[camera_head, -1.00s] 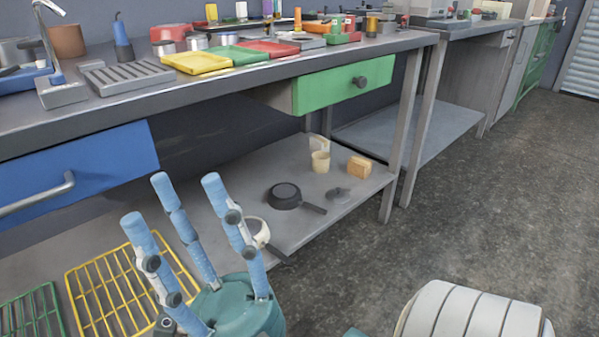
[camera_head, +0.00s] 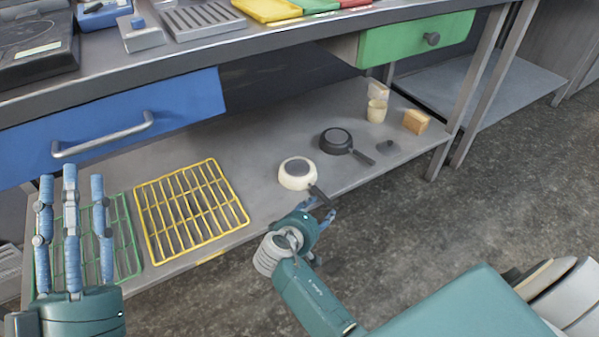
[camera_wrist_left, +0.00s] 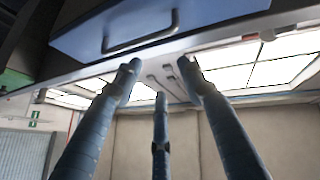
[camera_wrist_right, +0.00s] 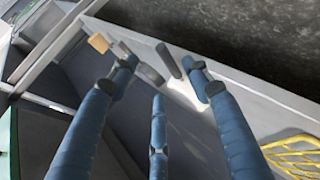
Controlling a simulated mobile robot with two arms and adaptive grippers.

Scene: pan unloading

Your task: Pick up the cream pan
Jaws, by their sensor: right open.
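I cannot tell whether a finger touches the handle. My left gripper (camera_head: 72,184) is open and empty, fingers up, at the far left.
A black pan (camera_head: 336,141) lies just right of the cream one. A yellow rack (camera_head: 190,208) and a green rack (camera_head: 122,240) lie left. A blue drawer (camera_head: 115,125) overhangs the shelf.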

